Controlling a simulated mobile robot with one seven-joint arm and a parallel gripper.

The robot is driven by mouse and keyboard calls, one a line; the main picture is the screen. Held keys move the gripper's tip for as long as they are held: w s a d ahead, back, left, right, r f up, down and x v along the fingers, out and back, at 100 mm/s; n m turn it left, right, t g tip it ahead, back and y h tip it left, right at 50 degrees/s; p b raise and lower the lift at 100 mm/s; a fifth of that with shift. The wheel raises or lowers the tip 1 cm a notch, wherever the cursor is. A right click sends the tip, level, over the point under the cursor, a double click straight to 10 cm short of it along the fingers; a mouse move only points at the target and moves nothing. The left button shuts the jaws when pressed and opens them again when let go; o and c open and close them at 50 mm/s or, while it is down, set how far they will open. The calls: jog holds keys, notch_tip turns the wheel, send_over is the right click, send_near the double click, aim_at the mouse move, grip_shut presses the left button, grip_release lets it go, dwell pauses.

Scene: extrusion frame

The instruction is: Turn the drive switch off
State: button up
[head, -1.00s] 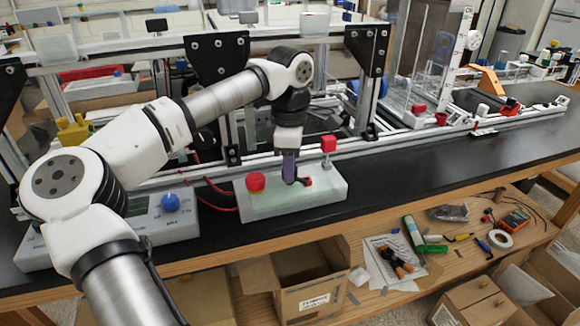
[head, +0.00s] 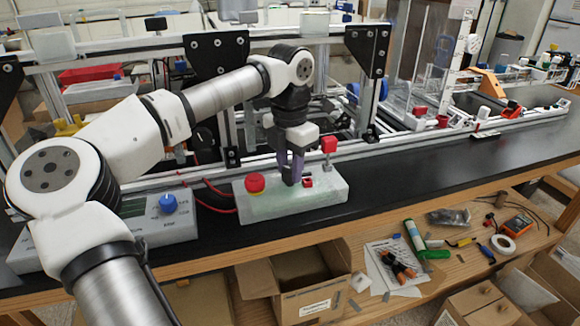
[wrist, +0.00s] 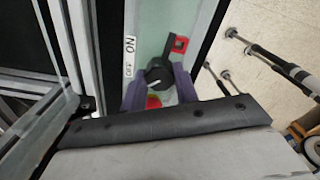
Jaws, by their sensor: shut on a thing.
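The drive switch is a black rotary knob (wrist: 159,76) with a white pointer line, on top of a pale green control box (head: 315,197). My gripper (head: 290,177) reaches down onto the box, and its purple fingers (wrist: 160,92) are shut on the two sides of the knob. In the wrist view the pointer line slants, and an ON/OFF label (wrist: 129,56) lies left of the knob. In the head view the fingers hide most of the knob.
A red mushroom button (head: 255,183) is left of the gripper on the box. A small red square part (wrist: 180,44) is on its other side. A red-topped post (head: 328,146) stands behind the box. A grey unit with a blue knob (head: 168,203) is at left.

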aim_at(289, 168)
jog(key=shift+n, duration=0.6)
jog(key=o, duration=1)
notch_tip(289, 168, up, 14)
jog(key=shift+f, duration=0.1)
